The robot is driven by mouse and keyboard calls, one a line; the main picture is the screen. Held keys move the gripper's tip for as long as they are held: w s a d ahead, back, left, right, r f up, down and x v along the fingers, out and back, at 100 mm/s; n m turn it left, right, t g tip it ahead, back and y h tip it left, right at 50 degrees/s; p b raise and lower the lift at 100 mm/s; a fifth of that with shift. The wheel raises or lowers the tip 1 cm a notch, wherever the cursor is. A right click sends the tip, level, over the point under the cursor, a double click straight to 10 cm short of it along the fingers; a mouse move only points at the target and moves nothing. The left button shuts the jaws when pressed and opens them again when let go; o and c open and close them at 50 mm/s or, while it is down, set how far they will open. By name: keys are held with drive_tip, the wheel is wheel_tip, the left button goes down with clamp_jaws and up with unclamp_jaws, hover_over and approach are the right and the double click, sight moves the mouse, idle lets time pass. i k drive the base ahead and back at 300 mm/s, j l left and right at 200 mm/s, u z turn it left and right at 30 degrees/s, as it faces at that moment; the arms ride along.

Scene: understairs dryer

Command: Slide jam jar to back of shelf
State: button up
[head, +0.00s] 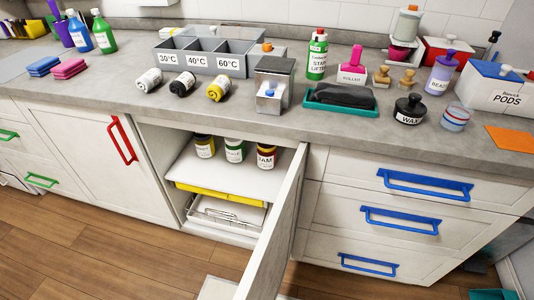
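The jam jar (266,158) has a dark lid and a label reading JAM. It stands upright on the white shelf (225,180) inside the open cabinet under the counter. It is the rightmost of three jars and sits close to the open cabinet door (275,225). A green-labelled jar (235,151) stands just left of it, and a yellow-labelled jar (205,147) is farther left. The shelf behind the jars is mostly hidden by them and the counter's shadow. My gripper is not in this view.
The white door stands open, jutting forward on the cabinet's right side. A yellow tray (222,194) and a wire rack (212,217) are below the shelf. The counter (130,97) above is crowded with bottles and bins. The front of the shelf is clear.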

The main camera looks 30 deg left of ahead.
sight(266, 155)
drive_tip(key=u, duration=2.2)
drive_tip(key=i+l, duration=0.55)
drive_tip(key=i, duration=0.2)
